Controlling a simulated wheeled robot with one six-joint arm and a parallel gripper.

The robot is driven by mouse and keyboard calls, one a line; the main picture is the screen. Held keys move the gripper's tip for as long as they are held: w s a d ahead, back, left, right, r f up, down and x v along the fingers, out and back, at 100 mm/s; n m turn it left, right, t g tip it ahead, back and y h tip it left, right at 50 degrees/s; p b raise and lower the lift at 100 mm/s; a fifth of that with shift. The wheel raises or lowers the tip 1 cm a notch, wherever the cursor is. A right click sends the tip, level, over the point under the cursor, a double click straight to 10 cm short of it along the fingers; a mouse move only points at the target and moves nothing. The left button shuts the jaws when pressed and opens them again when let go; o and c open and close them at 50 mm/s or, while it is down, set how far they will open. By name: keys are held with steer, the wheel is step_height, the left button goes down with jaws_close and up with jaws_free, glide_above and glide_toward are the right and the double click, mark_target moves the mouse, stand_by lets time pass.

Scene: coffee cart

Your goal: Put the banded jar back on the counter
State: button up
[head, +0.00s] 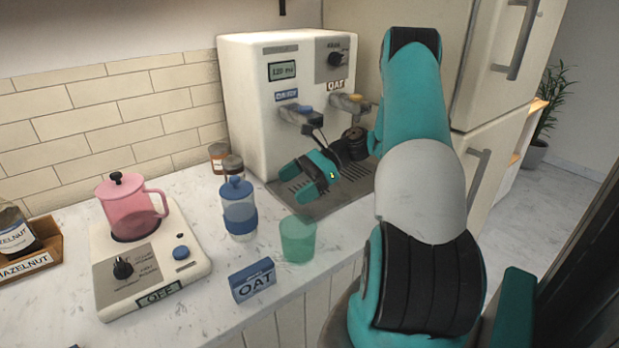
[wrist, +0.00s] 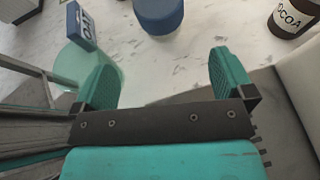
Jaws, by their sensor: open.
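The banded jar (head: 239,208), clear with a blue lid and a blue band low around it, stands upright on the white counter (head: 215,290). It is left of the coffee machine's drip tray. In the wrist view its round blue lid (wrist: 158,14) shows at the top, cut by the frame edge, beyond the fingertips. My gripper (head: 306,172) is open and empty over the drip tray, right of the jar and apart from it. In the wrist view the gap between its teal fingers (wrist: 165,72) holds nothing.
A green see-through cup (head: 298,240) and a blue OAT box (head: 253,280) stand in front right of the jar. A hot plate with a pink pot (head: 133,207) is left. Small brown jars (head: 232,166) stand behind. The coffee machine (head: 255,100) rises behind my gripper.

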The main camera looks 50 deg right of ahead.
steer(key=v, duration=0.4)
steer(key=shift+d, duration=0.15)
stand_by(0.4)
